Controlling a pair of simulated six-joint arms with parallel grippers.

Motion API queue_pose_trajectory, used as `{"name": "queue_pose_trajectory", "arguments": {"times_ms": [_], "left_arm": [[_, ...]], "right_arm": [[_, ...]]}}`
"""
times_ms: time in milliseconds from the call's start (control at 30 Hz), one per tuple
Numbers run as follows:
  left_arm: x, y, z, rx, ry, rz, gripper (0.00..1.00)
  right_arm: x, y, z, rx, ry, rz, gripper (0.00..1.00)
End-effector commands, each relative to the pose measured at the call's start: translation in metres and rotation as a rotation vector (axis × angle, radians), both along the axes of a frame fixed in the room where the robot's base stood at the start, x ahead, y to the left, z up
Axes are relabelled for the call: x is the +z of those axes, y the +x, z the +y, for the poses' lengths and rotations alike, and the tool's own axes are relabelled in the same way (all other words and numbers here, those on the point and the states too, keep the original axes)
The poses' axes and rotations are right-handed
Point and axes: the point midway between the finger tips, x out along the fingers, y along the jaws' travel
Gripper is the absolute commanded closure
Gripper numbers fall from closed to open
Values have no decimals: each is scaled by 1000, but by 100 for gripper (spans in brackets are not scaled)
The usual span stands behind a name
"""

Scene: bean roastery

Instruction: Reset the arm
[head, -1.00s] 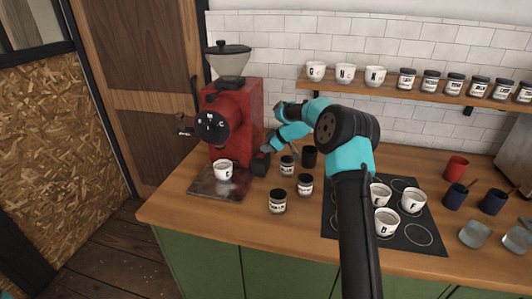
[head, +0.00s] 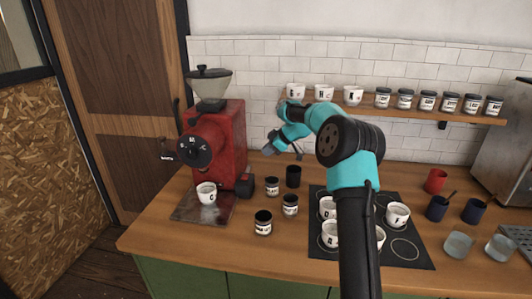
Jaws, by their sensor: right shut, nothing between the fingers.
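My right arm comes in from the bottom right in the head view and bends over the counter. Its gripper (head: 268,151) hangs in front of the tiled wall, just right of the red coffee grinder (head: 224,137) and apart from it. The gripper is shut and empty. My left gripper is not in view.
A white cup (head: 206,193) stands on the grinder's tray (head: 196,209). Several dark jars, including one at the front (head: 263,222), stand below my gripper. White cups stand on a black mat (head: 411,259), partly hidden by my arm. A wall shelf (head: 452,117) holds cups and jars.

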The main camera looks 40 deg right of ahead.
Motion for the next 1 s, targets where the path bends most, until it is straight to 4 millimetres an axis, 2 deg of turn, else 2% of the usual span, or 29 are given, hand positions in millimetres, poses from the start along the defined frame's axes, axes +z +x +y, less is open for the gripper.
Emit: {"name": "queue_pose_trajectory", "arguments": {"times_ms": [367, 833, 867, 1000], "left_arm": [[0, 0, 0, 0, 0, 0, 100], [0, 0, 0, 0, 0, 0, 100], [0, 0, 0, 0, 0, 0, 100], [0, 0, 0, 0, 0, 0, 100]], "right_arm": [[-10, 6, 8, 1, 1, 1, 100], [-59, 37, 47, 2, 0, 1, 100], [-60, 40, 51, 4, -1, 0, 100], [-41, 28, 40, 0, -1, -3, 100]]}}
